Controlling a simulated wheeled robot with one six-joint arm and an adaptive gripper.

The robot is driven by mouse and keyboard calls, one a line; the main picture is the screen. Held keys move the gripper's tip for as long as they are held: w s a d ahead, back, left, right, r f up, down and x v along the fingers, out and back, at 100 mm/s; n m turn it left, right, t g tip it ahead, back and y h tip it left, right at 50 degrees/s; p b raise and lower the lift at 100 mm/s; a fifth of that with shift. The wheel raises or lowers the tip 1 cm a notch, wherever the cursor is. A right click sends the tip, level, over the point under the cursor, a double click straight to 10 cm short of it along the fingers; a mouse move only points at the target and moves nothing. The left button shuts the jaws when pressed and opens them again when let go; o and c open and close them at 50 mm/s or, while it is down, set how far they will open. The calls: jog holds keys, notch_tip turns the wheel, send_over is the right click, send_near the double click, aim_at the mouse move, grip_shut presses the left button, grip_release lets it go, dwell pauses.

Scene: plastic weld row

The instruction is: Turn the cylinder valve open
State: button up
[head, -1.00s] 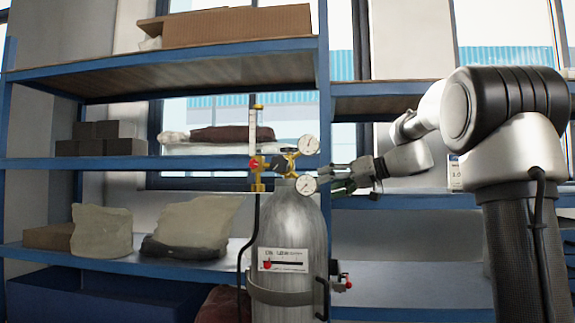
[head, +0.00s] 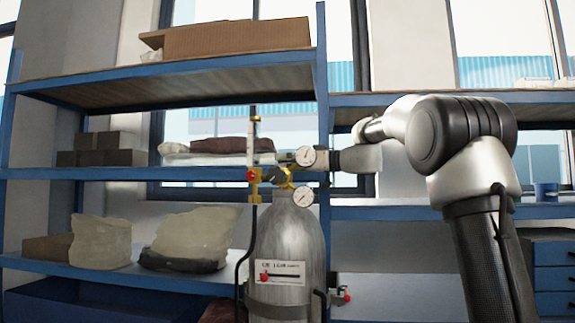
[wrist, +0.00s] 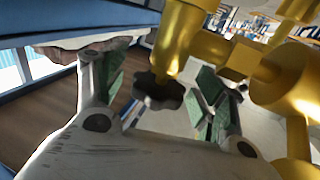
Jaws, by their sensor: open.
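The grey gas cylinder (head: 287,240) stands upright in the head view, with a brass valve and regulator (head: 288,178) on top. A dark lobed handwheel (wrist: 158,92) on a brass stem shows in the wrist view. My gripper (wrist: 160,84) is open, with one green-padded finger on each side of the handwheel. I cannot tell whether either pad touches it. In the head view my gripper (head: 322,162) reaches in from the right at valve height, its fingertips largely hidden behind the upper gauge and brass parts.
Two round gauges, upper (head: 306,156) and lower (head: 303,196), sit close to my gripper. A flowmeter tube (head: 252,150) with a red knob stands left of the valve. Blue-framed shelves (head: 170,174) with boxes and bags are behind.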

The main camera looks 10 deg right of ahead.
jog(key=c, duration=1)
jog(key=shift+c, duration=0.2)
